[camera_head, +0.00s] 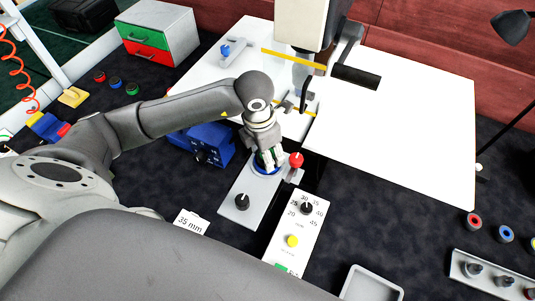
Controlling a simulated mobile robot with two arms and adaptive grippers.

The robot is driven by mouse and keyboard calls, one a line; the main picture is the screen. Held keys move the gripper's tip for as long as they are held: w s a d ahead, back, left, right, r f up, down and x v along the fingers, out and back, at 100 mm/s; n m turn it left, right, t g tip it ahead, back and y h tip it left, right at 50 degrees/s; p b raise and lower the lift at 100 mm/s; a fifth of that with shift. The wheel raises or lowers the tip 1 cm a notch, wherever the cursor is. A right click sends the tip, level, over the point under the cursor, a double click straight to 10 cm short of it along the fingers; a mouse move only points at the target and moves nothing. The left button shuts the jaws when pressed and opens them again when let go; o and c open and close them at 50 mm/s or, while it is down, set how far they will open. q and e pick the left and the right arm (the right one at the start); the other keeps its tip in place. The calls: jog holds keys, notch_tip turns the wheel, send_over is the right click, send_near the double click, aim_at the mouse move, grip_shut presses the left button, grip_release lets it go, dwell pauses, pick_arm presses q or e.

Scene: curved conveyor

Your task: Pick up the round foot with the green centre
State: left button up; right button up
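Round dark feet with coloured centres lie in two places. At the upper left are a red-centred one (99,76), a small blue one (116,82) and one that looks green-centred (132,88). At the right edge are a red-centred one (474,221), a blue-centred one (507,234) and a third (532,244) cut off by the frame. My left gripper (268,160) points down over a blue ring (264,169) on a grey fixture plate (245,187). Some green shows between its fingers; I cannot tell what it is. My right gripper is not in view.
A red-knobbed lever (296,160) stands close beside my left gripper. A blue box (205,143) is to its left. A dial panel (293,235) and a grey tray (371,284) are in front. A white board (400,130) fills the right back.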

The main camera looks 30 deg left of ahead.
pick_arm(q)
jog(key=shift+w+r, duration=0.1)
jog(key=shift+r, duration=0.45)
notch_tip(320, 180, up, 2)
jog(key=shift+b, duration=0.55)
jog(key=s+d+r+b, duration=0.2)
jog(key=s+r+b, duration=0.3)
jog(key=s+b, duration=0.1)
jog(key=s+d+r+b, duration=0.3)
jog(key=s+r+b, duration=0.1)
jog(key=s+b, duration=0.2)
jog(key=shift+s+d+r+b, duration=0.25)
jog(key=shift+s+r+b, duration=0.15)
jog(key=shift+s, duration=0.1)
